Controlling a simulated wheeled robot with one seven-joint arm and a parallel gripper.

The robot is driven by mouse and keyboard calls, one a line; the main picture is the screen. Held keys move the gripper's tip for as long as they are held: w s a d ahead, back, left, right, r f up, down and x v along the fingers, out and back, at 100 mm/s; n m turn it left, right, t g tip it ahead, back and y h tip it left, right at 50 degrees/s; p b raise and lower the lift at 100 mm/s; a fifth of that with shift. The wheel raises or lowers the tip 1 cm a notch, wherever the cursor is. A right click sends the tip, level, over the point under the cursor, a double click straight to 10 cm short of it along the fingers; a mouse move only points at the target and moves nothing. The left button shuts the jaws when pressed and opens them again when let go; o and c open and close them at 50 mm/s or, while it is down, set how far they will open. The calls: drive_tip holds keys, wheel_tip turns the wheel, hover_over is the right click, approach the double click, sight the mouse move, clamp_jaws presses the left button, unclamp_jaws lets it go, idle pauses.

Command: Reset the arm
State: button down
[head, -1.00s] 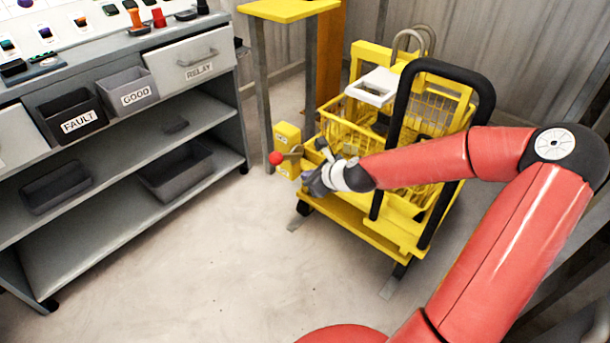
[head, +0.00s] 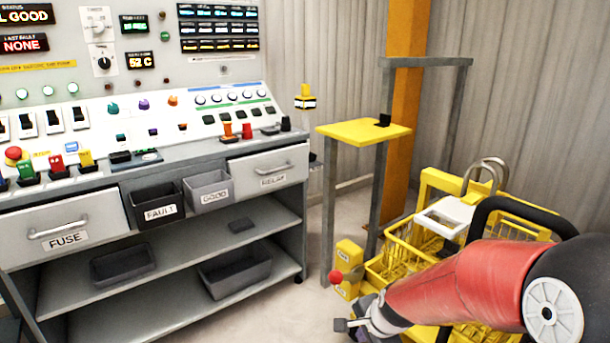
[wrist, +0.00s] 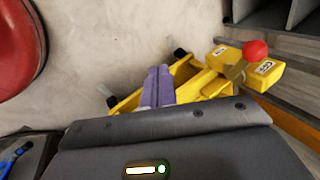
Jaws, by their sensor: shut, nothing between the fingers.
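My red arm reaches in from the right in the head view. My gripper (head: 352,325) is low in the picture, in front of the yellow cart and just below the yellow lever box with its red knob. In the wrist view my gripper (wrist: 158,72) shows as two purple-grey fingers pressed together with nothing between them. They point over the yellow cart frame (wrist: 190,72). The lever box (wrist: 264,74) with the red knob (wrist: 255,50) lies to the right of the fingers. I cannot tell the exact gap between the fingers and the frame.
The yellow wire-basket cart (head: 400,262) stands beside my forearm. A yellow-topped stand (head: 362,131) is behind it. At left is a grey console bench (head: 90,215) with FAULT (head: 158,208) and GOOD (head: 207,190) bins. Floor is clear between bench and cart.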

drive_tip(key=s+d+r+n+h, duration=0.1)
drive_tip(key=s+d+r+n, duration=0.1)
drive_tip(key=s+r+n, duration=1.1)
drive_tip(key=s+r, duration=0.3)
drive_tip(key=s, duration=0.3)
drive_tip(key=shift+s+d+t+h, duration=0.15)
drive_tip(key=shift+s+t+h, duration=0.25)
drive_tip(key=shift+r, duration=0.1)
